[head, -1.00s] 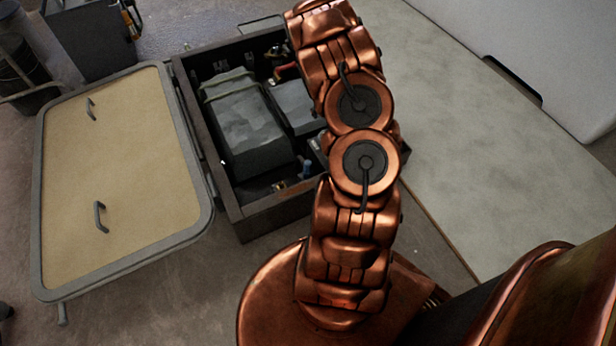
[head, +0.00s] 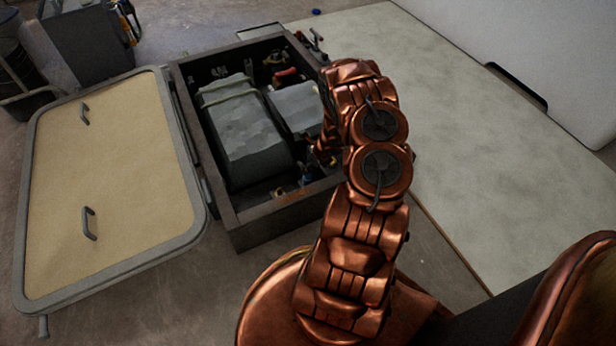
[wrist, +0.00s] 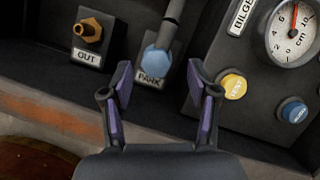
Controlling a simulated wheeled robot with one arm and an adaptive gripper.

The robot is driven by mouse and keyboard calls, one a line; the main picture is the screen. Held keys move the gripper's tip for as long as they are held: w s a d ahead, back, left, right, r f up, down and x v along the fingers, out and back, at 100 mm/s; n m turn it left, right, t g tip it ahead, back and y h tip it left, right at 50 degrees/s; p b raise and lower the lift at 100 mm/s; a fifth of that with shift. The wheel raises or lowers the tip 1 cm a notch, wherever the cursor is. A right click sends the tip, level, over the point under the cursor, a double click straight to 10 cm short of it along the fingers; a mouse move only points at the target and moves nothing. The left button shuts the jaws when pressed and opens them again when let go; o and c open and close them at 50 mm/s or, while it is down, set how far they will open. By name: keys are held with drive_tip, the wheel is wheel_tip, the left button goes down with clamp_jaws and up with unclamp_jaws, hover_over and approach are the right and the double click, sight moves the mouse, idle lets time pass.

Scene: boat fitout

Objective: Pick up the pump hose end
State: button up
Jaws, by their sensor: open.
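The pump hose end (wrist: 156,61) shows in the wrist view as a blue hexagonal fitting on a dark grey hose (wrist: 172,22). It sits at a plate labelled PARK. My gripper (wrist: 160,92) is open, with purple pads on its two fingers. The hose end appears between and just beyond the fingertips, and no contact shows. A brass fitting (wrist: 88,31) labelled OUT is to the left of the hose end. In the head view my arm hides the gripper.
The dark open box (head: 238,217) has walls around several grey units. Its beige lid (head: 120,180) lies open at left. In the wrist view a gauge (wrist: 291,30), a yellow button (wrist: 234,86) and a blue button (wrist: 293,111) are at right.

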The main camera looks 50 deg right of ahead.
sight(308, 175)
drive_tip(key=f, duration=0.1)
drive_tip(key=f+b, duration=0.1)
drive_tip(key=f, duration=0.1)
drive_tip(key=shift+w+a+f, duration=0.2)
drive_tip(key=shift+a, duration=0.1)
drive_tip(key=shift+b+x, duration=0.4)
drive_tip(key=shift+x, duration=0.45)
drive_tip(key=shift+r, duration=0.1)
clamp_jaws()
